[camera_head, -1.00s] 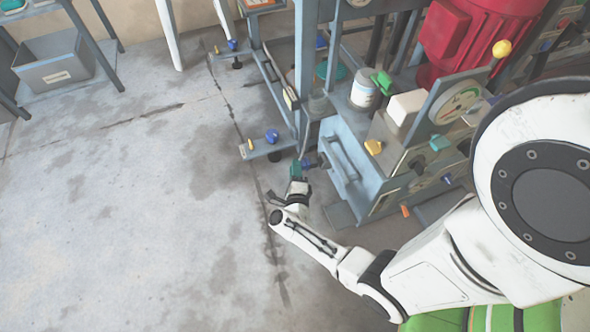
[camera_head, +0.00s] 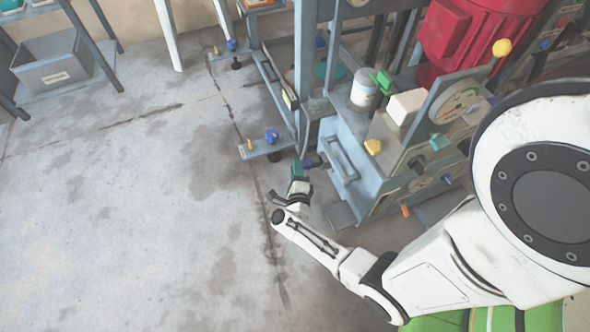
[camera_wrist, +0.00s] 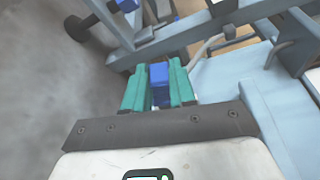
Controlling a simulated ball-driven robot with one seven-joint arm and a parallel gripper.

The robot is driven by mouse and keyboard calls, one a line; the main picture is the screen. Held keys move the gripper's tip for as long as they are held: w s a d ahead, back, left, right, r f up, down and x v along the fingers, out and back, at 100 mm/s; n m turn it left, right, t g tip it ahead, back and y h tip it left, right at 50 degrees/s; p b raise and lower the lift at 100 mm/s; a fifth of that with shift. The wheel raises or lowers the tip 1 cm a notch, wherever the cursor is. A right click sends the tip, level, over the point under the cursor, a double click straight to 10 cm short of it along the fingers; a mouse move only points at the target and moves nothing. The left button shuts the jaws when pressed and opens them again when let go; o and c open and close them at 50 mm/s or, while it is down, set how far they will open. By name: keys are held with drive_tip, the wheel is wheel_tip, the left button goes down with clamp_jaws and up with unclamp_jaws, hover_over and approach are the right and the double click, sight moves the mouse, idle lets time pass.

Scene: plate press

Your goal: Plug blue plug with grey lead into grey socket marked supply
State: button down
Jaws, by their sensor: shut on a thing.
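My gripper (camera_wrist: 158,80) is shut on a blue plug (camera_wrist: 159,88), which sits between its two teal fingers in the wrist view. In the head view my gripper (camera_head: 297,169) is low beside the left side of the blue-grey press, and a small blue part (camera_head: 308,163) shows at its fingertips. A thin grey lead (camera_wrist: 206,47) curves past the frame beyond the fingers in the wrist view; its join to the plug is hidden. I cannot make out the grey socket or any supply marking in either view.
The press (camera_head: 345,165) stands right of my gripper, with a steel frame behind it. A foot bar with a blue knob (camera_head: 271,136) juts out just behind and left. A grey bin (camera_head: 55,65) stands far left. The concrete floor to the left is clear.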

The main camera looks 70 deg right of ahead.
sight(306, 167)
drive_tip(key=shift+s+d+f+b, duration=0.25)
drive_tip(key=shift+s+d, duration=0.3)
drive_tip(key=shift+s, duration=0.1)
drive_tip(key=shift+s+d+f+b, duration=0.2)
drive_tip(key=shift+s+d+b, duration=0.05)
drive_tip(key=shift+s+d, duration=0.35)
drive_tip(key=c, duration=0.8)
unclamp_jaws()
drive_tip(key=shift+a, duration=0.1)
drive_tip(key=shift+c, duration=0.2)
drive_tip(key=p+v, duration=0.3)
drive_tip(key=v, duration=0.7)
drive_tip(key=shift+s+a, duration=0.15)
drive_tip(key=shift+a, duration=0.2)
